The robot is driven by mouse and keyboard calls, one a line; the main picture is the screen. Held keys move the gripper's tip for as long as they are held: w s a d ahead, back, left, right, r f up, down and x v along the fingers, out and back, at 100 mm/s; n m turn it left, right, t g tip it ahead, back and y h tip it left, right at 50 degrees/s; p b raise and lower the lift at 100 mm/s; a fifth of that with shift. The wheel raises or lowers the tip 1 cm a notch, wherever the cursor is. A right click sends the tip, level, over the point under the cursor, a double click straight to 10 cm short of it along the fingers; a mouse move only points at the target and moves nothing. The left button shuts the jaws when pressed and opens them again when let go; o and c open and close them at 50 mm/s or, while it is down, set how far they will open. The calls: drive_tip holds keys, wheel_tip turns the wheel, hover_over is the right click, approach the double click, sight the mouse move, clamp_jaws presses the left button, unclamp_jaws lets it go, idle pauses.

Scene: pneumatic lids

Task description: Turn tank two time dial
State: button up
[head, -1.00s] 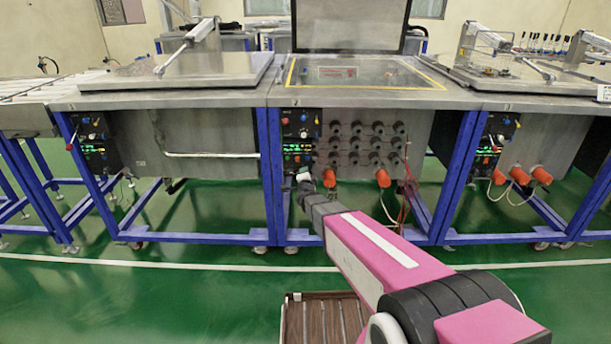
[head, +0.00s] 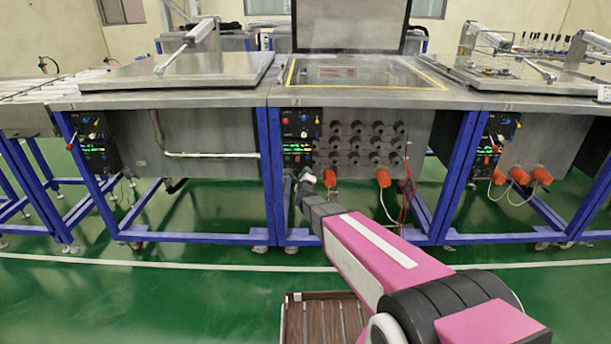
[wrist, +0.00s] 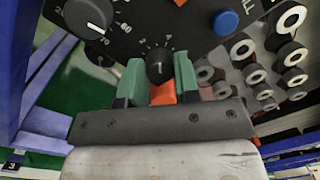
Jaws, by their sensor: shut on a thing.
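In the wrist view, a small black dial (wrist: 160,67) with a white pointer line and a numbered scale sits on a black control panel (wrist: 190,20). The green fingers of my gripper (wrist: 160,76) are shut on this dial, one on each side. A larger black dial (wrist: 88,15) with a bigger scale is at the upper left, clear of the fingers. In the head view, my gripper (head: 305,182) is at the lower part of the middle tank's control panel (head: 298,124). The held dial is hidden there.
A blue button (wrist: 226,22) is right of the held dial. Several round pipe ends (wrist: 242,48) jut out further right. Orange fittings (head: 383,177) hang below the middle tank. Blue frame legs (head: 268,190) stand on both sides. The green floor in front is mostly free.

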drive_tip(key=shift+m, duration=2.3)
drive_tip(key=o, duration=0.9)
drive_tip(key=s, duration=1.1)
drive_tip(key=shift+a+f, duration=0.35)
drive_tip(key=shift+w, duration=0.1)
